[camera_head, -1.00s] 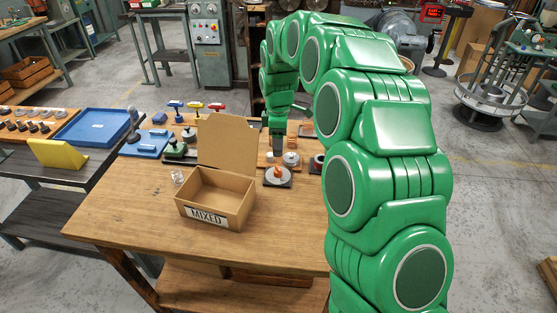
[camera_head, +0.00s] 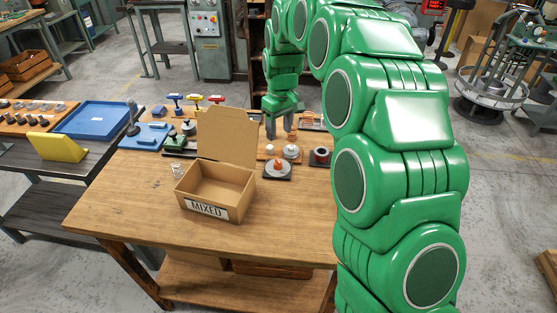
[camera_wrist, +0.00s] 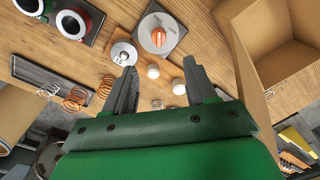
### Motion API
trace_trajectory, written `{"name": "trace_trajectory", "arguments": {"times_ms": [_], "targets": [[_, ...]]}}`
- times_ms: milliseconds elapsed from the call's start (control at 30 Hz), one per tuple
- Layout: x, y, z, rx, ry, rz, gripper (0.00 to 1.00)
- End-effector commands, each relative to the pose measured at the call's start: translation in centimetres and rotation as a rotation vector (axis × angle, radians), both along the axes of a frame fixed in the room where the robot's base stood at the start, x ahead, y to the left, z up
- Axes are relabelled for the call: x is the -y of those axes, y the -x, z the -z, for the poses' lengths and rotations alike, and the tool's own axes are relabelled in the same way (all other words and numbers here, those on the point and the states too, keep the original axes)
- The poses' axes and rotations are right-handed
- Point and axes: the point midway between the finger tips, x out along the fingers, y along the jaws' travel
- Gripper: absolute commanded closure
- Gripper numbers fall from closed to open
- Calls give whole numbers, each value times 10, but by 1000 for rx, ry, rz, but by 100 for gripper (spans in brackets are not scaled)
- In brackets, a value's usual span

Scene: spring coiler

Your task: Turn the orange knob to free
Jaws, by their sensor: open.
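The orange knob (camera_head: 279,164) sits on a round pale dial on a dark square plate, on the wooden table right of the cardboard box. In the wrist view the knob (camera_wrist: 158,37) shows at top centre, with its dial (camera_wrist: 151,22) and dark plate (camera_wrist: 174,38) around it. My gripper (camera_head: 279,130) points down over the table, behind the knob in the head view. In the wrist view my gripper (camera_wrist: 160,65) has its fingers apart, with nothing held between them. The knob lies beyond the fingertips, apart from them. The dial's markings are too small to read.
The open cardboard box (camera_head: 214,210) marked MIXED stands left of the knob. Small white round pieces (camera_wrist: 153,71), a metal disc (camera_wrist: 123,54), copper springs (camera_wrist: 74,98) and a black block with a red ring (camera_wrist: 73,19) lie around. The table front is clear.

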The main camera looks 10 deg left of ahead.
Motion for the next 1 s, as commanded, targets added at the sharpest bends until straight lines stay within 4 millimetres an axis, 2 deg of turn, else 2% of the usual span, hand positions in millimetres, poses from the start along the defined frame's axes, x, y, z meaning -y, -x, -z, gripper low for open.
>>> {"name": "trace_trajectory", "arguments": {"times_ms": [267, 333, 500, 767, 1000], "targets": [[2, 0, 0, -3, -3, 245, 44], [2, 1, 17, -6, -2, 247, 44], [1, 0, 44, -6, -3, 244, 44], [1, 1, 59, -7, -1, 242, 44], [0, 2, 85, -5, -2, 242, 44]]}}
